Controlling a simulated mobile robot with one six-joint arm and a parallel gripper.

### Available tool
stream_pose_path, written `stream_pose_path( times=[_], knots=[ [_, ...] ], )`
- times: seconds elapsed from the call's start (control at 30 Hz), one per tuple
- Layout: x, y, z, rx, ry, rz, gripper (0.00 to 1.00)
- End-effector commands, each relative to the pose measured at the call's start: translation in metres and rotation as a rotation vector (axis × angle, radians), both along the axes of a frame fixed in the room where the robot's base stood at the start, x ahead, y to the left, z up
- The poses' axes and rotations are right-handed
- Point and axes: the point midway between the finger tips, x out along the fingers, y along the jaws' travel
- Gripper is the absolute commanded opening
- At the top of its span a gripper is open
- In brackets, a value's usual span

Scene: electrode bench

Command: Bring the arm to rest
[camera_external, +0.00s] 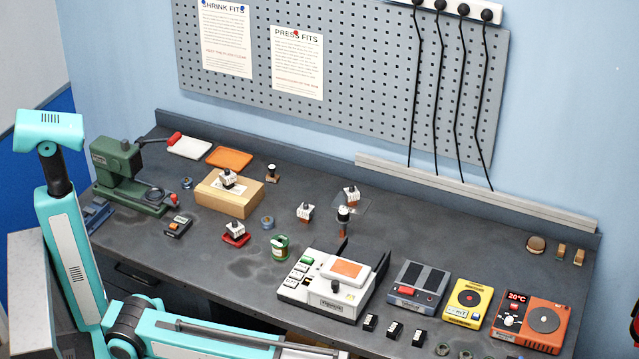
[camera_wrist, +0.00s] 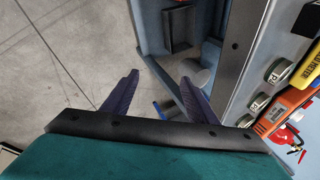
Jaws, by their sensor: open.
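My gripper (camera_wrist: 158,88) shows in the wrist view with its two dark fingers spread wide apart. Nothing is between the fingertips. It points down past the bench's front edge, over the grey floor and the open space under the bench. In the external view my teal arm stands at the left and runs along the bottom edge, in front of the bench. The gripper itself is outside that view.
The dark bench top (camera_external: 150,242) carries a green press (camera_external: 122,172), a wooden block (camera_external: 229,195), a white device (camera_external: 318,290), a yellow meter (camera_external: 468,301) and an orange hot plate (camera_external: 528,322). A fire extinguisher (camera_wrist: 284,138) shows at the wrist view's right. Floor (camera_wrist: 60,60) is clear at left.

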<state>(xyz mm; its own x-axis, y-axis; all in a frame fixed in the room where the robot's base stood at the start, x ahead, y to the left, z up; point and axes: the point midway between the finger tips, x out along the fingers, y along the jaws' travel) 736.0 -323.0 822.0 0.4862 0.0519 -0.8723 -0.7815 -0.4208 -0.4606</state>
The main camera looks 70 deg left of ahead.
Motion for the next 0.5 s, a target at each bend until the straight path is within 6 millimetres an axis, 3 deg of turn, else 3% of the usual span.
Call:
stream_pose_path(
  times=[0.2,0.5],
  knots=[
    [-0.027,0.061,-0.066,-0.009,0.11,0.129,0.53],
    [-0.079,0.138,-0.145,-0.022,0.259,0.319,0.53]
  ],
)
